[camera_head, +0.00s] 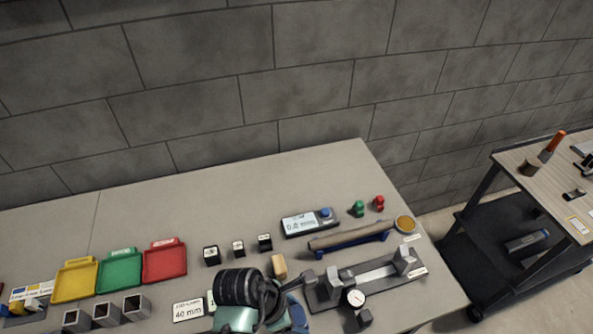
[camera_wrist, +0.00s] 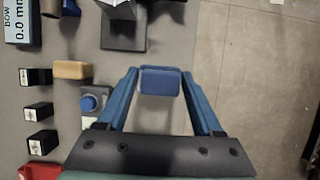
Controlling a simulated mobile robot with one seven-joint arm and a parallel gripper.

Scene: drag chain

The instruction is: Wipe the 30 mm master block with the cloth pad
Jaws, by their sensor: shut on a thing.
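My gripper (camera_wrist: 160,84) is shut on a blue pad, likely the cloth pad (camera_wrist: 160,80), held between its two blue fingertips in the wrist view. In the head view my arm hides most of the gripper, and I cannot make out the pad there. Three small dark blocks with white labels, the left (camera_head: 212,255), middle (camera_head: 238,248) and right (camera_head: 264,242), stand in a row on the bench. They also show at the left of the wrist view (camera_wrist: 38,111), apart from my gripper. Their labels are too small to tell which is 30 mm.
A tan block (camera_head: 279,266) stands near the dark blocks. A measuring fixture with a dial (camera_head: 355,298), a display unit (camera_head: 308,222) and a roll on a blue stand (camera_head: 350,236) are to the right. Coloured trays (camera_head: 165,262) and a 40 mm sign (camera_head: 187,311) are left.

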